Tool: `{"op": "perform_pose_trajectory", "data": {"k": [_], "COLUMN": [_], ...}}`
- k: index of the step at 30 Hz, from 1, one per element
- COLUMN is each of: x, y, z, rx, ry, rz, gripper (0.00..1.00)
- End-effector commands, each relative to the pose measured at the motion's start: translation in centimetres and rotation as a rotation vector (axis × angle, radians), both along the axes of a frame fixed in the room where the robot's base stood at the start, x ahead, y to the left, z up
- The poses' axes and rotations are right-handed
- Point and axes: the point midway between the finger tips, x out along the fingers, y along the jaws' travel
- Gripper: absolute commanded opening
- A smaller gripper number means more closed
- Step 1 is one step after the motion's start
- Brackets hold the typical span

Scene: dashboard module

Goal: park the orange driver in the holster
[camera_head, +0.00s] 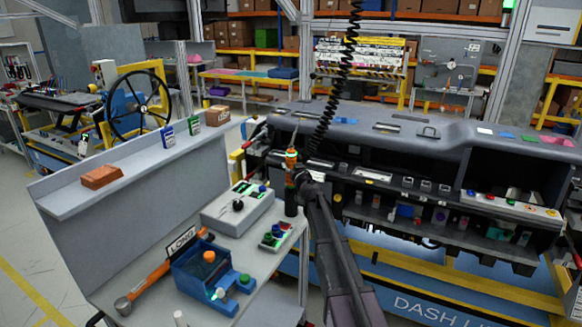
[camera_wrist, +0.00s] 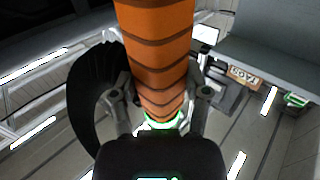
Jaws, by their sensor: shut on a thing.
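The orange driver (camera_head: 291,156) is upright in my gripper (camera_head: 300,178), above the right edge of the grey bench. In the wrist view the orange driver (camera_wrist: 157,45), with dark rings and a glowing green band, runs between the two fingers of my gripper (camera_wrist: 162,95), which are shut on it. A black upright cylinder (camera_head: 291,204) shows directly below the driver at the bench edge. I cannot tell whether it is the holster or the driver's lower end, nor whether the two touch. The driver's lower end is not clear in the wrist view.
A grey control box (camera_head: 237,207) and a small button box (camera_head: 275,238) stand close by on the bench. A blue fixture (camera_head: 205,285) and an orange-handled tool (camera_head: 160,272) lie nearer the front. A black coiled cord (camera_head: 325,95) hangs behind; the dashboard (camera_head: 420,130) is at right.

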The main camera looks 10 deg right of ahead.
Motion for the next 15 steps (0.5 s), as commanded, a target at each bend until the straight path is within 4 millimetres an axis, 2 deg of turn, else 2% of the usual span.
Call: {"op": "perform_pose_trajectory", "data": {"k": [6,15], "x": [0.00,-0.01], "y": [0.02,0.00], "z": [-0.99,-1.30], "rx": [-0.001,-0.001], "ry": [0.000,0.000], "rz": [0.001,0.001], "gripper": [0.00,0.00]}}
